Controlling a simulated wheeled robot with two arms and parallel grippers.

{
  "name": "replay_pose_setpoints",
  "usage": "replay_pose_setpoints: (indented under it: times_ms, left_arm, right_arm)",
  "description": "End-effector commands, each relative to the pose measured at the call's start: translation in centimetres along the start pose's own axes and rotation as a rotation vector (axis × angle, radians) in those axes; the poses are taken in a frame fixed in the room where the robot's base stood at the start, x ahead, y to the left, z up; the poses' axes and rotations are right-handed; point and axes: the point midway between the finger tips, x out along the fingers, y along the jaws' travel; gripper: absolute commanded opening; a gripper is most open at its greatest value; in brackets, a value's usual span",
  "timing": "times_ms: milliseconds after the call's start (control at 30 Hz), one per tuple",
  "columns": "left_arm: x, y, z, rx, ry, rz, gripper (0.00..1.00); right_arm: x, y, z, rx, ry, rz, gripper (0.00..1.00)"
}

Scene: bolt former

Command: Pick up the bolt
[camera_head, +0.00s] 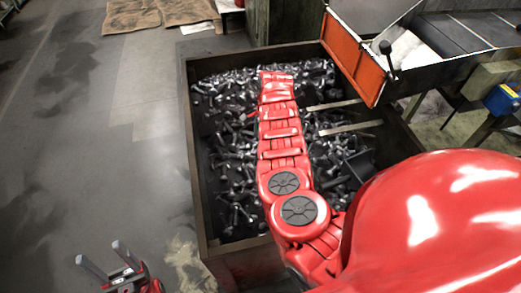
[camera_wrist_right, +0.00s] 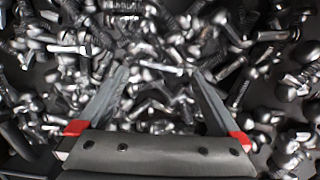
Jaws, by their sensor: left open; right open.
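Many dark and shiny metal bolts (camera_head: 235,180) lie in a loose heap in a large open bin (camera_head: 192,150). My right arm reaches over the heap, and its gripper is hidden in the head view. In the right wrist view my right gripper (camera_wrist_right: 160,73) is open, its two fingers pointing into the heap with bolts below and between them. One shiny bolt (camera_wrist_right: 158,67) lies crosswise between the fingertips; I cannot tell whether they touch it. No single bolt stands out as the one meant. My left gripper (camera_head: 99,252) is open and empty, outside the bin at lower left.
The bin's walls stand around the heap. A machine with an orange panel (camera_head: 353,58) overhangs the bin's far right corner. Light bars cross the bin's right side, near a dark scoop-like part (camera_head: 360,165). Brown cardboard (camera_head: 150,14) lies on the floor; the left floor is clear.

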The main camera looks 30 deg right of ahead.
Motion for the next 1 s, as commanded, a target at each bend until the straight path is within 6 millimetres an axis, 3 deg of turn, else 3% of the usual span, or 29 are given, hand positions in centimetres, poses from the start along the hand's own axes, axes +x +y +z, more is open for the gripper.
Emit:
replay_pose_setpoints:
  times_ms: [300,567,1000]
  left_arm:
    - [-1.0,0.1,0.2,0.000,0.000,0.000,0.64]
    - [-0.9,0.1,0.2,0.000,0.000,0.000,0.64]
    - [-0.9,0.1,0.2,0.000,0.000,0.000,0.64]
  right_arm:
    - [4.1,-0.1,-0.5,0.000,0.000,0.001,1.00]
    - [4.3,-0.2,-0.5,0.000,0.002,-0.002,1.00]
    - [4.3,-0.2,-0.4,0.000,0.001,-0.001,0.23]
